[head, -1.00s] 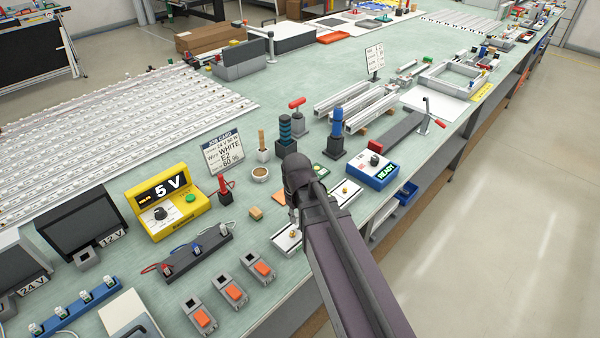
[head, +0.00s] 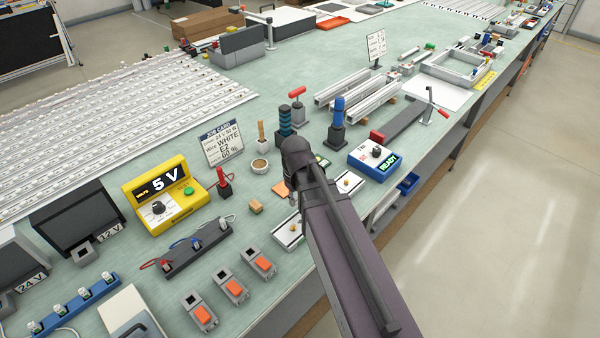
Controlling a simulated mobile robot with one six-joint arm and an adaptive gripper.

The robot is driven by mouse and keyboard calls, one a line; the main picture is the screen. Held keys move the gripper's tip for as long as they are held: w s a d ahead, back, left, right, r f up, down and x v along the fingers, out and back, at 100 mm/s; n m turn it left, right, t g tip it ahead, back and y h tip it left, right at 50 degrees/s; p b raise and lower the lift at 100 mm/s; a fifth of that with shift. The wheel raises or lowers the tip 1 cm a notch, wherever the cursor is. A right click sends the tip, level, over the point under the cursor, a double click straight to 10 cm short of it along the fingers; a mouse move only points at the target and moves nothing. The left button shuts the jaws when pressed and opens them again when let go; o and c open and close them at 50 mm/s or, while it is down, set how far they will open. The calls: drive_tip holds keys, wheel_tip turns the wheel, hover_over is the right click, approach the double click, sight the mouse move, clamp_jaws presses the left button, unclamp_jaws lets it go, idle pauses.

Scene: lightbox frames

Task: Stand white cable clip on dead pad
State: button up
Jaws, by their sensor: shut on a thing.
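My arm reaches in from the bottom right. My gripper (head: 290,196) points down at its end, over the bench's front part. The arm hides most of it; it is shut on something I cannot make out. A dark rack (head: 200,250) to its left carries small clips with red, blue and white leads. The clip with the white lead (head: 223,224) appears at the rack's right end. Light plates with gold buttons lie near the gripper, one below it (head: 288,232) and one to its right (head: 350,181). I cannot tell which spot is the dead pad.
A yellow 5 V box (head: 170,205), a job card reading WHITE, E2 (head: 222,145) and a small wooden block (head: 256,207) stand left of the gripper. Switches with orange rockers (head: 231,287) line the front. A blue READY box (head: 374,160) and upright tools stand right and behind.

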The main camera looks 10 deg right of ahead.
drive_tip(key=w+d+r+n+p, duration=0.1)
drive_tip(key=w+d+r+p, duration=0.1)
drive_tip(key=w, duration=0.6)
drive_tip(key=w+d+r+n+p, duration=0.1)
drive_tip(key=w+r+p, duration=0.3)
drive_tip(key=w, duration=0.4)
drive_tip(key=shift+w+d, duration=0.4)
drive_tip(key=shift+d, duration=0.2)
wheel_tip(320, 180, down, 6)
drive_tip(key=b, duration=0.6)
drive_tip(key=shift+f, duration=0.1)
drive_tip(key=shift+f+b, duration=1.85)
drive_tip(key=shift+b, duration=0.25)
drive_tip(key=shift+f, duration=0.2)
drive_tip(key=o, duration=0.8)
drive_tip(key=shift+c, duration=0.2)
